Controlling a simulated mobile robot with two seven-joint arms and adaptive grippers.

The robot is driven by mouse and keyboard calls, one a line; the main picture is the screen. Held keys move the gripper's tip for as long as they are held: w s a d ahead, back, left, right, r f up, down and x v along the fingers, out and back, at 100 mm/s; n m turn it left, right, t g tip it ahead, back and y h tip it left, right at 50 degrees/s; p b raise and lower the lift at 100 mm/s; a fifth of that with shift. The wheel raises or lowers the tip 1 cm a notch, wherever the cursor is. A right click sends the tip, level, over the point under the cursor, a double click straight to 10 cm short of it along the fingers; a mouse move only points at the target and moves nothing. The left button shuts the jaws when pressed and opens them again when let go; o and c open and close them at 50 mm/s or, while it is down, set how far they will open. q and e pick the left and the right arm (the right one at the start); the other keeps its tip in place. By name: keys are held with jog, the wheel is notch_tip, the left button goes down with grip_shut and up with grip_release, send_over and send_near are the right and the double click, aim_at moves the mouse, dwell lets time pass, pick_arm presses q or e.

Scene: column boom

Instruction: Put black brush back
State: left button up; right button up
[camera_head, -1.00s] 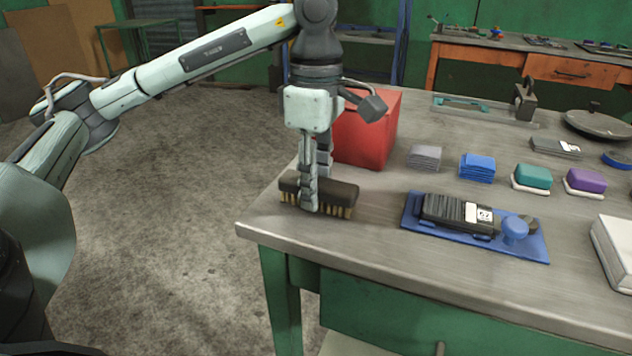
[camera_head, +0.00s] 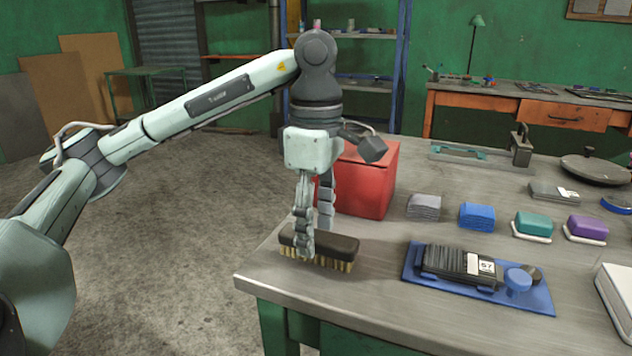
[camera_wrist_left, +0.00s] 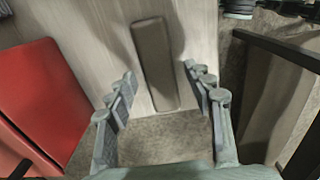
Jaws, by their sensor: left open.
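The black brush (camera_head: 335,244) lies on the workbench near its left front corner, tan bristles down. My left gripper (camera_head: 315,238) is open over the brush's left half, one finger on the near side and one behind. The near finger covers part of the brush's side. In the left wrist view, the brush back (camera_wrist_left: 153,60) shows as a dark bar between the two spread fingers (camera_wrist_left: 160,92), with a gap on each side. My right gripper is not in view.
A red box (camera_head: 362,185) stands just behind the gripper. A blue mat (camera_head: 415,262) with a black sanding tool (camera_head: 455,262) lies to the right. Grey (camera_head: 424,207), blue (camera_head: 477,216), teal (camera_head: 532,222) and purple (camera_head: 586,226) blocks sit farther right. The bench (camera_head: 380,300) is bare in front.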

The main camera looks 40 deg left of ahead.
aim_at(317, 234)
pick_arm(q)
notch_tip(317, 234, up, 3)
jog(key=shift+f+p, duration=0.1)
jog(key=shift+p, duration=0.3)
notch_tip(317, 234, up, 8)
jog(key=p, duration=0.1)
jog(key=shift+f, duration=0.25)
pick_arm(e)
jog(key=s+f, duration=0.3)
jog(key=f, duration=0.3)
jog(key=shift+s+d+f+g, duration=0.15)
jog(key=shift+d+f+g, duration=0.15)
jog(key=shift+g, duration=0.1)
